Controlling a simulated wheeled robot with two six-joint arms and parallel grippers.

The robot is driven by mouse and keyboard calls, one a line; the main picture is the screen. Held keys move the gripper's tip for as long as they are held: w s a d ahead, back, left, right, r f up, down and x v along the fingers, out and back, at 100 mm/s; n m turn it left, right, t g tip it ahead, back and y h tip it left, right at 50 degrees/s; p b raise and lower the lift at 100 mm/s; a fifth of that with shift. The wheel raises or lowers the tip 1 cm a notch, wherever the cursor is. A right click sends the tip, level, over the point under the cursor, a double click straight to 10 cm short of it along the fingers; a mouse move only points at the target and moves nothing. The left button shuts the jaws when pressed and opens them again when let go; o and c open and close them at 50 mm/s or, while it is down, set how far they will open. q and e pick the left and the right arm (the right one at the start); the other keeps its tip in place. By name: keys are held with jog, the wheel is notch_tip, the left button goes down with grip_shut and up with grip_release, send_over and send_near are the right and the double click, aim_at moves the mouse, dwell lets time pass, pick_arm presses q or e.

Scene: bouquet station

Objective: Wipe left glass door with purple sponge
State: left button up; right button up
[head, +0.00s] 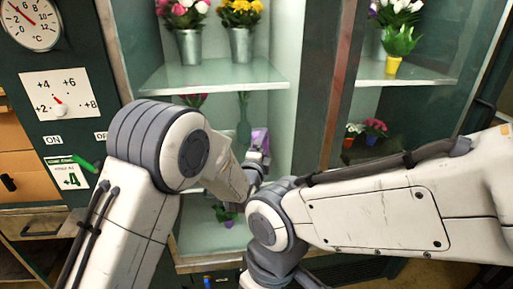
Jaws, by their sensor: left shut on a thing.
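The purple sponge (260,140) is upright in front of the left glass door (283,115), in its lower middle part. I cannot tell whether it touches the glass. My left gripper (258,158) is shut on the sponge; my own left arm partly hides the gripper. My right arm comes in from the right and crosses low in front of the door; its gripper is not in view. Flowers and shelves show behind the left door. My arms hide much of the door's lower part.
Behind the glass, metal vases of pink flowers (188,40) and yellow flowers (240,38) stand on a shelf (215,76). A right compartment holds more flowers (400,42). A control panel with a dial (58,98) and clock-like gauge (30,22) is at left. My forearms cross close together.

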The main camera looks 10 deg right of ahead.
aim_at(252, 144)
pick_arm(q)
jog(key=shift+d+b, duration=0.1)
jog(key=shift+b, duration=0.2)
jog(key=shift+s+a+b, duration=0.1)
jog(key=shift+a+b, duration=0.5)
jog(key=shift+a, duration=1.35)
jog(key=shift+a+b, duration=0.75)
jog(key=shift+a, duration=1.25)
jog(key=shift+a+b, duration=0.7)
jog(key=shift+a, duration=1.15)
jog(key=s+b, duration=0.2)
jog(key=s, duration=0.4)
jog(key=shift+b, duration=0.35)
jog(key=shift+s, duration=0.1)
